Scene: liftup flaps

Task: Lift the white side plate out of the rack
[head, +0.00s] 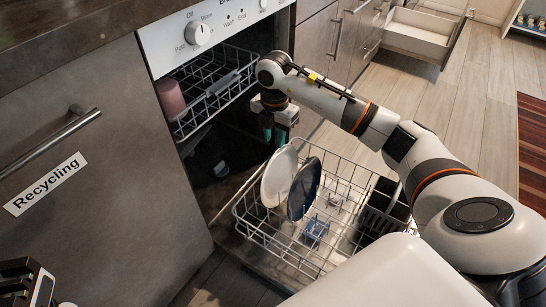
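The white side plate (274,181) stands on edge, tilted, at the left part of the pulled-out lower dishwasher rack (262,233). A dark blue plate (304,189) stands just to its right and covers part of it. My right gripper (274,135) points down just beyond the white plate's upper edge in the picture. Its teal fingertips look apart with nothing between them, and it does not appear to hold the plate. My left gripper (27,283) shows only partly in the bottom left corner, far from the rack; its finger opening is unclear.
The upper rack (216,88) sticks out partway with a pink cup (170,98) in it. A dark cutlery basket (386,204) and a small blue item (315,230) are in the lower rack. An open drawer (420,37) stands at the back right; the floor (470,110) there is clear.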

